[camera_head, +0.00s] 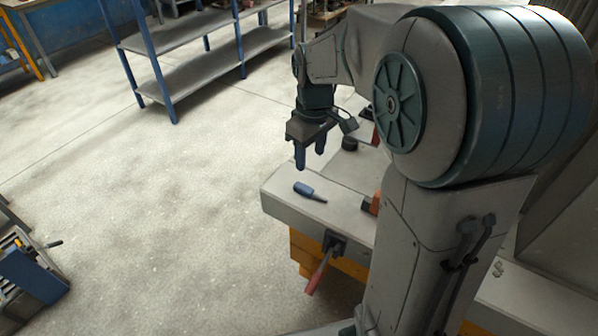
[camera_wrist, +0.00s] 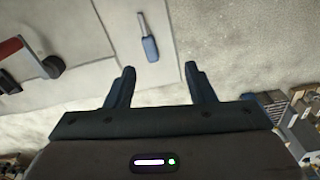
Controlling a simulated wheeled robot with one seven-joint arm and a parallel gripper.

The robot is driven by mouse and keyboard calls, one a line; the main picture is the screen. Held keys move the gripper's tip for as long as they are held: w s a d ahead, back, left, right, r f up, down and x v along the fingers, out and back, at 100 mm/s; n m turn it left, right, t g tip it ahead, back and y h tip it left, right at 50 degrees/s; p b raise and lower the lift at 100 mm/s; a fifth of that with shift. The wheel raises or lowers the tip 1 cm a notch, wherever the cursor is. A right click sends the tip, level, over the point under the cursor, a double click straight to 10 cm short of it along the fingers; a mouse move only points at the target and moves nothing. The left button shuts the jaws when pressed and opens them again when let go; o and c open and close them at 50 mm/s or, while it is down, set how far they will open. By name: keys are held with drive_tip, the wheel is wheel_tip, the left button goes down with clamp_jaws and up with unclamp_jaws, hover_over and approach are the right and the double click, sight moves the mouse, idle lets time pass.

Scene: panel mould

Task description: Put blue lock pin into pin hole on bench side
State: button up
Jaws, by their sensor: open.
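The blue lock pin (camera_head: 308,191) lies on its side on the grey bench top (camera_head: 338,212), close to the bench's left edge. It has a thick blue handle and a thinner grey shaft. In the wrist view the pin (camera_wrist: 149,47) lies beyond the fingertips, roughly in line with the gap between them. My gripper (camera_head: 310,163) points down above the bench near its edge, apart from the pin. In the wrist view my gripper (camera_wrist: 160,72) is open with nothing between its fingers. I cannot make out the pin hole on the bench side.
A clamp with a red handle (camera_head: 318,272) hangs on the bench's front side. A dark round knob (camera_head: 349,143) and orange-red parts (camera_head: 372,204) stand on the bench.

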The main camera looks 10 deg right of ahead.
drive_tip(key=w+f+n, duration=0.2)
drive_tip(key=w, duration=0.2)
hover_over(305, 188)
drive_tip(key=shift+g, duration=0.3)
wheel_tip(305, 188, down, 8)
drive_tip(key=shift+s+a+r, duration=0.1)
drive_tip(key=shift+s+r, duration=0.05)
drive_tip(key=shift+w+f, duration=0.2)
drive_tip(key=shift+f, duration=2.8)
clamp_jaws()
